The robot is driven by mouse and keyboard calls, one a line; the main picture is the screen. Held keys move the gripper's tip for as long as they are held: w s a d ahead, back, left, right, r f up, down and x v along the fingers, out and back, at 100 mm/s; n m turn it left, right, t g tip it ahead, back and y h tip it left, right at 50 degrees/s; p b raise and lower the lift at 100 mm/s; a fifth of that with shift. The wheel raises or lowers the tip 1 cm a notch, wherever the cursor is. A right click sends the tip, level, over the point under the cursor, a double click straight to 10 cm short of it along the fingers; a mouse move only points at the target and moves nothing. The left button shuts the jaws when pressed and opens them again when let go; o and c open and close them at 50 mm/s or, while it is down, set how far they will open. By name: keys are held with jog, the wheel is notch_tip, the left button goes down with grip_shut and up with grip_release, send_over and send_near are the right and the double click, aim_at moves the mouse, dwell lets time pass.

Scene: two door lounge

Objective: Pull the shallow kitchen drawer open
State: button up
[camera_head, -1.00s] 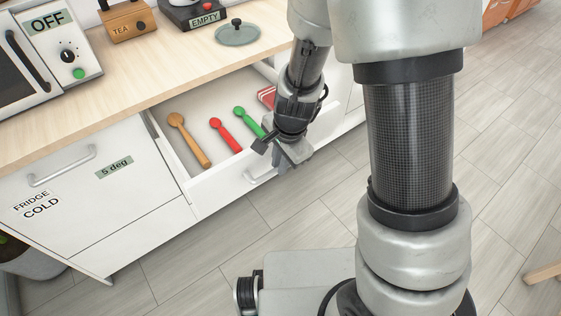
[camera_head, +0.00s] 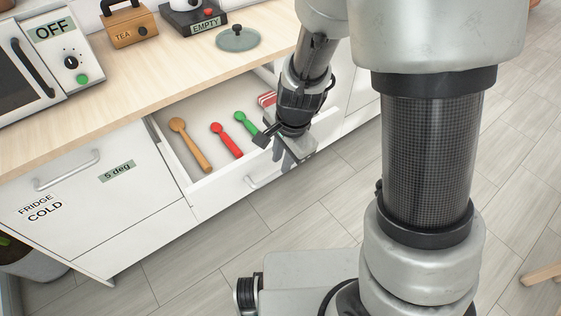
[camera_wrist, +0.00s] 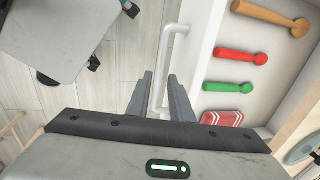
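The shallow kitchen drawer (camera_head: 221,184) stands pulled out below the wooden counter, with its inside showing. Its pale bar handle (camera_head: 264,178) is on the front face, and the handle also shows in the wrist view (camera_wrist: 166,52). My gripper (camera_head: 294,152) is at the drawer's front, near the right end of the handle. In the wrist view my gripper (camera_wrist: 160,88) has its two fingers apart, with the lower part of the handle seen between them and gaps on both sides. The exact depth between fingers and handle is unclear.
In the drawer lie a wooden spoon (camera_head: 189,143), a red spoon (camera_head: 226,140), a green spoon (camera_head: 247,123) and a red striped item (camera_head: 267,99). The fridge front (camera_head: 95,185) is left of the drawer. Open floor (camera_head: 320,205) lies in front.

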notch_tip(320, 180, up, 12)
jog(key=s+d+p, duration=0.1)
jog(key=s+p, duration=0.1)
jog(key=p, duration=0.1)
jog(key=shift+d+p, duration=0.2)
jog(key=shift+p, duration=0.2)
jog(key=shift+r, duration=0.1)
jog(key=s+d+r+n+t+p, duration=0.2)
jog(key=s+d+r+n+p, duration=0.2)
jog(key=r, duration=0.8)
jog(key=s+d+r+n+t+h+p, duration=0.1)
jog(key=s+d+r+n+p, duration=0.3)
jog(key=r, duration=0.9)
jog(key=s+d+n, duration=0.2)
jog(key=s+n, duration=0.1)
jog(key=shift+r+t+p, duration=0.2)
jog(key=shift+t+p, duration=0.1)
jog(key=shift+t, duration=0.1)
jog(key=shift+a, duration=0.15)
